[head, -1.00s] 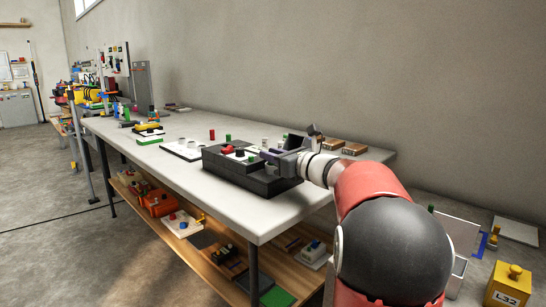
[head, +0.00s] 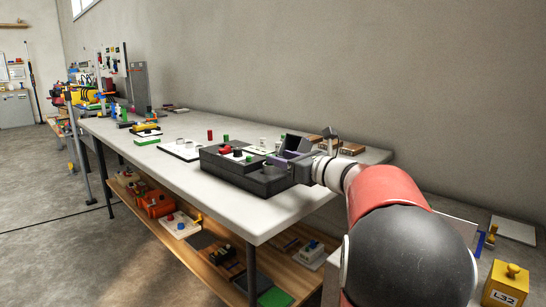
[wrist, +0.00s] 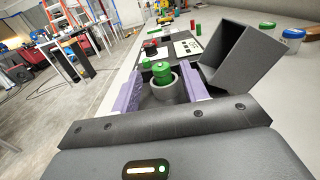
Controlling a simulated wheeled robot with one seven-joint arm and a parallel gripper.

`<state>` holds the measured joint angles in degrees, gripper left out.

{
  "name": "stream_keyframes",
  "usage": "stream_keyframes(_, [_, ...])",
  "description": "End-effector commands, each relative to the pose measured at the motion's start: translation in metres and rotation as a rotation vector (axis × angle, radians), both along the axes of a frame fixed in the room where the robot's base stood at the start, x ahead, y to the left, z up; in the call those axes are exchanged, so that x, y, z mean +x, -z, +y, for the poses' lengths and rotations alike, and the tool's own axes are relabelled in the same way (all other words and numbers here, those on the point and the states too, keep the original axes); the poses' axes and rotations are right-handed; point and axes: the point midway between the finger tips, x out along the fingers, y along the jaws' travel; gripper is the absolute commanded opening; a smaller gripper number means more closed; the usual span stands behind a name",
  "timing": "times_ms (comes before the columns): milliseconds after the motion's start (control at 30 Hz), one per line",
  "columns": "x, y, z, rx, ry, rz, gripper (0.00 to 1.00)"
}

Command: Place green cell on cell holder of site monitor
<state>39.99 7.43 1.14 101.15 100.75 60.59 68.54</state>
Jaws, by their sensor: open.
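The site monitor is a dark box (head: 232,172) near the right end of the grey table. In the wrist view a green cell (wrist: 161,73) stands upright in a round grey cell holder (wrist: 164,93). My gripper (wrist: 163,82) is open, with one purple finger on each side of the holder and cell, apparently clear of the cell. In the head view my gripper (head: 288,155) is over the right end of the box. A smaller green piece (wrist: 145,63) shows behind the cell.
A red button (head: 226,149) sits on the box. A red cell (head: 210,134) and a white board (head: 180,151) with grey rings stand farther left. Brown blocks (head: 352,148) lie behind my gripper. The near strip of table (head: 190,185) is clear.

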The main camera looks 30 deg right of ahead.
Motion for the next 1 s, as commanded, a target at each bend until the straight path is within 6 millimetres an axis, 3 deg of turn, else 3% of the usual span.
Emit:
stream_keyframes(200, [-0.043,0.000,-0.015,-0.001,0.002,-0.001,0.44])
stream_keyframes(400, [-0.064,0.000,-0.023,0.000,0.001,-0.001,0.44])
stream_keyframes(1000, [-0.067,0.000,-0.024,0.000,0.000,0.000,0.44])
